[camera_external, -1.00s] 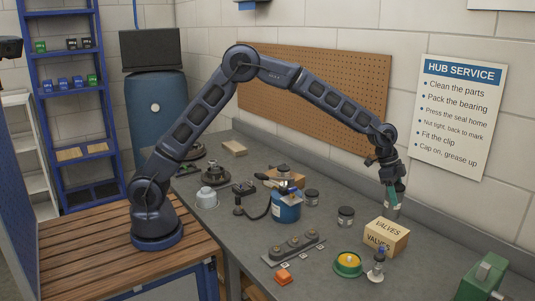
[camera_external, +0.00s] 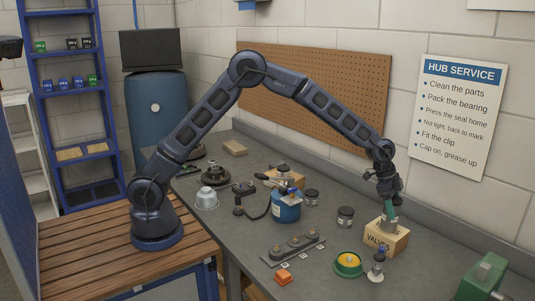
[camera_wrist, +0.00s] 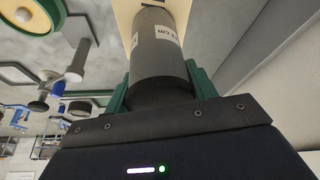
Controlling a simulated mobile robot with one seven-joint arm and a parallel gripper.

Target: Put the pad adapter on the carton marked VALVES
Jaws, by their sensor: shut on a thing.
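The carton marked VALVES (camera_external: 378,242) is a tan box standing on the bench at the right in the external view. A tan patch of it (camera_wrist: 125,14) shows at the top of the wrist view. My gripper (camera_external: 391,214), with green fingers, is right over the carton. In the wrist view my gripper (camera_wrist: 162,92) is shut on a dark grey cylinder (camera_wrist: 158,65) with a white label ending in "2 cm", which I take for the pad adapter. Its far end points toward the carton. Whether it touches the carton top, I cannot tell.
A green box (camera_external: 483,277) is at the far right. The wall is behind.

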